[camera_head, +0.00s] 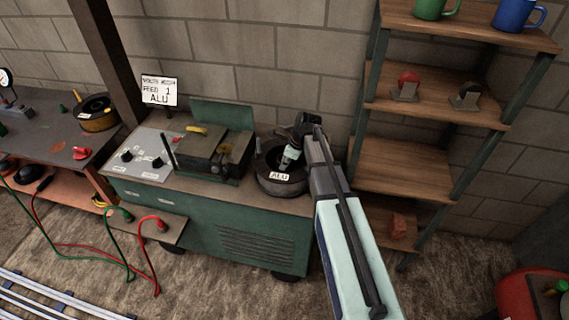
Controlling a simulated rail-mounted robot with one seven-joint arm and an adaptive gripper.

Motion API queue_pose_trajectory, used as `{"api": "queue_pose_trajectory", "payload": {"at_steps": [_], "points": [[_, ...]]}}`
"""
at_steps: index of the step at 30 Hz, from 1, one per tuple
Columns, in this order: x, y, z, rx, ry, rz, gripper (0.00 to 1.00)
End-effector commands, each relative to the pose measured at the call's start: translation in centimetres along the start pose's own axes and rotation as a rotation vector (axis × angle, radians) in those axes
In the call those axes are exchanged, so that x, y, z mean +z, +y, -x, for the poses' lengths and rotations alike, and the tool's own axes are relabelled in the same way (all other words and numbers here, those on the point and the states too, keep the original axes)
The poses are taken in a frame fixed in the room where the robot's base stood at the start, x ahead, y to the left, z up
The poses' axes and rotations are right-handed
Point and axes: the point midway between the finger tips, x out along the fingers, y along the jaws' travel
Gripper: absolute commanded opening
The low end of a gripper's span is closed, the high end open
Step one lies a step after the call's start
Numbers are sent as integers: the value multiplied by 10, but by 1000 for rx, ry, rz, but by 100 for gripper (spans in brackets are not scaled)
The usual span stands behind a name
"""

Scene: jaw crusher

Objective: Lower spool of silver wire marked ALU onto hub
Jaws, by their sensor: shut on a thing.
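The dark round spool with a white ALU label (268,182) is at the right end of the top of the green welding machine (220,232). Its flange looks roughly level, and its wire is hardly visible. My gripper (289,160) reaches down into the middle of the spool from the upper right and is shut on it. The hub is hidden by the spool and gripper. I cannot tell whether the spool rests on the machine or hangs just above it.
A control panel (142,155) and a green box with an open lid (215,150) stand left of the spool. A sign (159,91) reads ALU. Another spool (97,114) is on the left bench. A shelf unit (400,180) with mugs stands close on the right.

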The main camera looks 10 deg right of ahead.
Motion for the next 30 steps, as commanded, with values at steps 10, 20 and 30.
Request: {"api": "queue_pose_trajectory", "payload": {"at_steps": [10, 20, 30], "points": [[1, -4, 0, -9, -3, 0, 37], [1, -5, 0, -9, -1, -1, 37], [1, -3, 33, -10, -2, 0, 37]]}}
